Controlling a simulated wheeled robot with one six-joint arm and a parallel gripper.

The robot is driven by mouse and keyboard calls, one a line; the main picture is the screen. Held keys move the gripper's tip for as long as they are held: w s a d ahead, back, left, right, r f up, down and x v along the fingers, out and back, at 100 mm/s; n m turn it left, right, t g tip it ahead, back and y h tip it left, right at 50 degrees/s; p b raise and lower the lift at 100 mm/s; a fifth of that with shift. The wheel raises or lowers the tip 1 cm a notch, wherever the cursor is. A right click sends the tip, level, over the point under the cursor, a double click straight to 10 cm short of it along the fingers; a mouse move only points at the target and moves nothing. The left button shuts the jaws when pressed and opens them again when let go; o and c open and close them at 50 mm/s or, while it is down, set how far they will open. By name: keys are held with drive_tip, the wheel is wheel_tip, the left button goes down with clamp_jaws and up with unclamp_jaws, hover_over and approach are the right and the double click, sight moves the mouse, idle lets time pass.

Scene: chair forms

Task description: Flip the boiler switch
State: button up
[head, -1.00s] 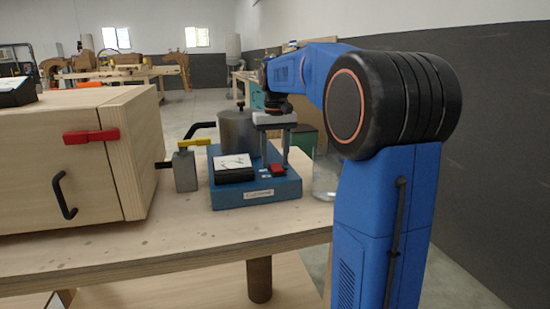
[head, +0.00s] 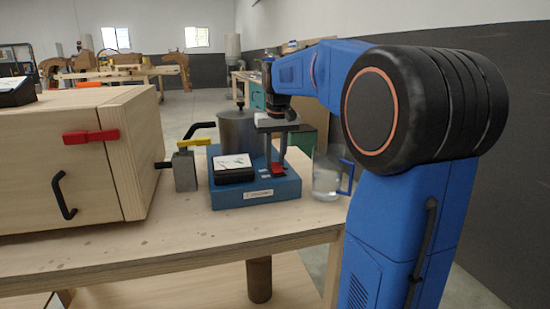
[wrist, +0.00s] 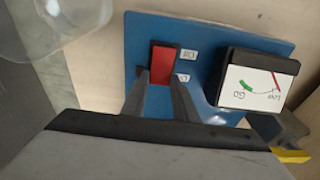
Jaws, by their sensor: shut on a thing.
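The boiler base is a blue box (head: 230,197) on the table, with a grey metal pot (head: 236,130) on it. The red switch (head: 279,169) is at the base's right front; in the wrist view this red rocker (wrist: 163,62) sits in a black frame beside two small labels. My gripper (head: 275,163) reaches down from above to the switch. In the wrist view its fingertips (wrist: 159,78) lie at either side of the red rocker's lower end, shut on it. A dial gauge (wrist: 252,83) with green and red marks sits beside it.
A clear jug (head: 326,178) with a blue handle stands close right of the base. Left of the base are a grey block with a yellow lever (head: 186,168) and a wooden cabinet (head: 60,155) with a red latch. The table front (head: 170,232) is clear.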

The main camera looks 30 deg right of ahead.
sight(278, 169)
drive_tip(key=o, duration=1.1)
drive_tip(key=shift+c, duration=0.2)
drive_tip(key=shift+r, duration=0.1)
wheel_tip(278, 169, up, 17)
drive_tip(key=s, duration=0.2)
drive_tip(key=shift+s+a, duration=0.4)
